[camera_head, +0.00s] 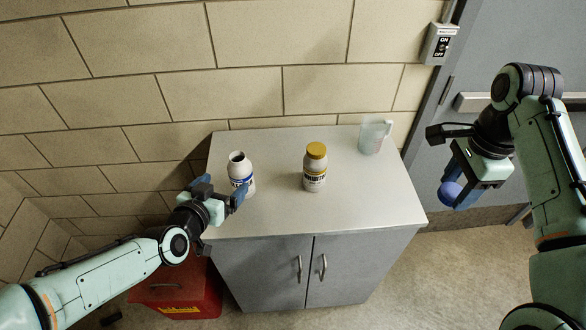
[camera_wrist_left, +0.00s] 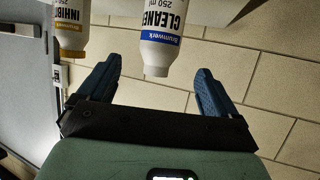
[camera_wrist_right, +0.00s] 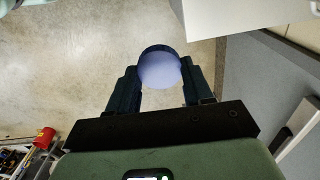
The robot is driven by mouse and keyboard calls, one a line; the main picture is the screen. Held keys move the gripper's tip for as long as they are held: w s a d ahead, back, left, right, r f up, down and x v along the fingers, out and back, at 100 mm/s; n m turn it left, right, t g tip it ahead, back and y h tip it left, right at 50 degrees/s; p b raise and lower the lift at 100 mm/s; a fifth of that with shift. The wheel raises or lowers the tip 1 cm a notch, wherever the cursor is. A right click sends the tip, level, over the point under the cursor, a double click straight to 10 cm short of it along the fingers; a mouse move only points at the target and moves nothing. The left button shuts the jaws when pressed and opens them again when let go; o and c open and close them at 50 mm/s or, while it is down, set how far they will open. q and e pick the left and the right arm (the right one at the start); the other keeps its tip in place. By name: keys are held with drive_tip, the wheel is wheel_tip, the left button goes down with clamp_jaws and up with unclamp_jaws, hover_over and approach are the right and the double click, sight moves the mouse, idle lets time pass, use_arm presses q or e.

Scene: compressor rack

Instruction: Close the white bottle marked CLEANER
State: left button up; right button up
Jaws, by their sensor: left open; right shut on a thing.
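The white CLEANER bottle (camera_head: 240,172) stands upright at the left of the cabinet top, uncapped, its dark mouth showing. In the left wrist view it appears upside down (camera_wrist_left: 162,35), with its label readable and its bare neck towards my gripper. My left gripper (camera_head: 223,189) is open beside the bottle at the cabinet's left edge. In the left wrist view the bottle's neck end shows between the spread fingers (camera_wrist_left: 154,85). My right gripper (camera_head: 453,190) is shut on a round blue-violet cap (camera_wrist_right: 160,70), held in the air right of the cabinet.
A white INHIBITOR bottle with a yellow cap (camera_head: 315,168) stands mid-top on the grey cabinet (camera_head: 345,216). A clear measuring jug (camera_head: 372,138) is at the back right. A red box (camera_head: 178,290) is on the floor at left. The cabinet's front right top is clear.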

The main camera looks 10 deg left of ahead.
sight(235, 174)
use_arm(q)
drive_tip(key=shift+s+a, duration=0.1)
drive_tip(key=shift+s, duration=0.1)
use_arm(e)
drive_tip(key=shift+s+a, duration=0.1)
drive_tip(key=shift+s, duration=0.1)
use_arm(q)
drive_tip(key=b+x, duration=0.1)
drive_tip(key=x, duration=0.6)
use_arm(e)
drive_tip(key=shift+f, duration=0.65)
use_arm(q)
drive_tip(key=x, duration=0.5)
drive_tip(key=shift+f, duration=0.3)
drive_tip(key=shift+r, duration=0.1)
drive_tip(key=c, duration=1.1)
